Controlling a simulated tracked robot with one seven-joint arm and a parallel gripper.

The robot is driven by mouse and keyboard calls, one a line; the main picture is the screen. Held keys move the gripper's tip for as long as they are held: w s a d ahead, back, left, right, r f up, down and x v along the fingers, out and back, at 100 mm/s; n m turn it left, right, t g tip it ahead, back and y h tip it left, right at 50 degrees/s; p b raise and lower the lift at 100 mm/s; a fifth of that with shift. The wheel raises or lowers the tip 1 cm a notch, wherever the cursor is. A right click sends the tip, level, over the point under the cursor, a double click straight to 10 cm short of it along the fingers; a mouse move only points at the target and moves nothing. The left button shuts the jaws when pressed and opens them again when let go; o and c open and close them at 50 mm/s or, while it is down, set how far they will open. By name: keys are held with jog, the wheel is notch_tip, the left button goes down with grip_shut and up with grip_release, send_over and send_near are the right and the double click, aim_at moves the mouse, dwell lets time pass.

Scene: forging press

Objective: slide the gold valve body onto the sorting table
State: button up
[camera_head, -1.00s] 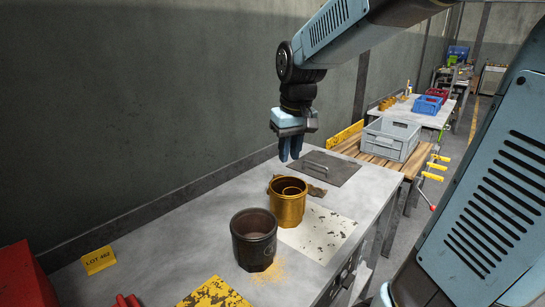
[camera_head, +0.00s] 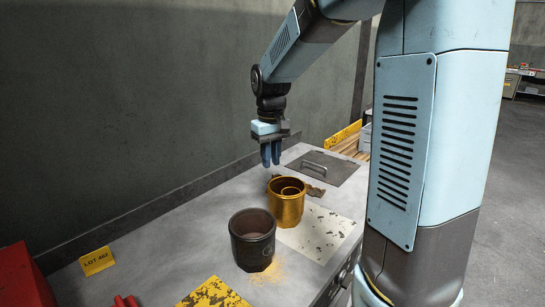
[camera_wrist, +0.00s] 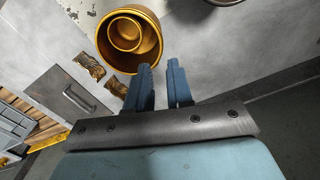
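The gold valve body (camera_head: 287,212), a round open cup with an inner ring, stands upright on the grey bench (camera_head: 185,222). It also shows in the wrist view (camera_wrist: 149,60), just beyond my fingertips. My gripper (camera_head: 271,163) hangs fingers-down above and behind the valve body, apart from it in the head view. In the wrist view its two blue fingers (camera_wrist: 160,70) have a narrow gap with nothing between them. A wood-slatted table (camera_head: 350,146) lies past the bench's far end, mostly hidden by my arm. I cannot tell whether this is the sorting table.
A dark cup (camera_head: 253,247) stands close in front of the valve body. A hatch plate with a handle (camera_head: 322,166) lies behind it, and a worn pale plate (camera_head: 318,232) to its right. A yellow LOT 462 card (camera_head: 97,261) and red box (camera_head: 22,278) are at left. The wall borders the bench.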

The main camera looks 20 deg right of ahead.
aim_at(271, 190)
notch_tip(271, 190, down, 14)
jog(key=shift+r, duration=0.15)
dwell(0.5)
jog(key=shift+c, duration=0.4)
grip_shut()
dwell(1.0)
